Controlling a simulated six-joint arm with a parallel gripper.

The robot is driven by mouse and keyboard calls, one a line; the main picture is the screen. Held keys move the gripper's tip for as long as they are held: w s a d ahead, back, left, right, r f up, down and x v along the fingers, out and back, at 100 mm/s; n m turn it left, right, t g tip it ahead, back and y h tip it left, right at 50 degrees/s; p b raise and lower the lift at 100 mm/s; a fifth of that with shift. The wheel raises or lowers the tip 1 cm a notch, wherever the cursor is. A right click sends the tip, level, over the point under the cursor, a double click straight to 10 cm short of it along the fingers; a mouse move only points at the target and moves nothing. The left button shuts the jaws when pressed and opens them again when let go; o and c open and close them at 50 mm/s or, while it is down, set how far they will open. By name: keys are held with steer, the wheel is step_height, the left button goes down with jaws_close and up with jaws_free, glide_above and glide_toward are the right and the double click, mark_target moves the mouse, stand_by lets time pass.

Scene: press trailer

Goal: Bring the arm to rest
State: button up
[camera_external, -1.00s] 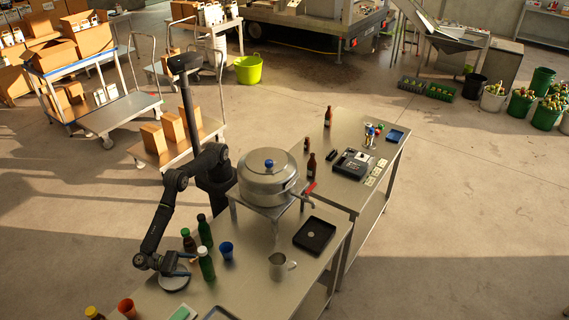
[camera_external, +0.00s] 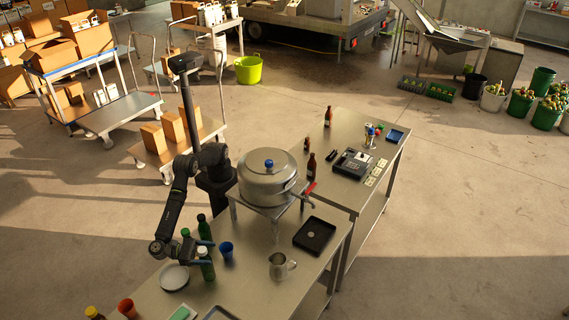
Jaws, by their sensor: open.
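My gripper (camera_external: 206,253) is open, with bluish fingers pointing right above the left part of the steel table (camera_external: 255,290). In the picture its fingers overlap the upper part of a green bottle with a white cap (camera_external: 207,270); I cannot tell whether they touch it or pass in front of or behind it. I see nothing held. A pale round plate (camera_external: 174,278) lies on the table below and in front of the gripper.
Another green bottle (camera_external: 204,228) and a blue cup (camera_external: 226,250) stand close by. A large lidded pot (camera_external: 268,180) on a stand is to the right. A metal jug (camera_external: 279,266) and black tray (camera_external: 314,236) are farther right.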

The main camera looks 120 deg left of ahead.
step_height(320, 180, up, 9)
steer(key=shift+f, duration=0.1)
steer(key=w+a+r+m+t+h, duration=0.1)
steer(key=w+a+r, duration=0.55)
steer(key=a, duration=0.25)
steer(key=w+a+r+m+h, duration=0.1)
steer(key=w+a+r, duration=0.4)
steer(key=w+a, duration=0.3)
steer(key=a+r+m+h, duration=0.1)
steer(key=a+r+h, duration=0.1)
steer(key=a+r, duration=0.5)
steer(key=a+r+m+t+h, duration=0.1)
steer(key=a+r, duration=0.6)
steer(key=a, duration=0.7)
steer(key=shift+a+m+h, duration=0.35)
steer(key=shift+m+h, duration=0.15)
steer(key=shift+h, duration=0.7)
steer(key=shift+s, duration=0.1)
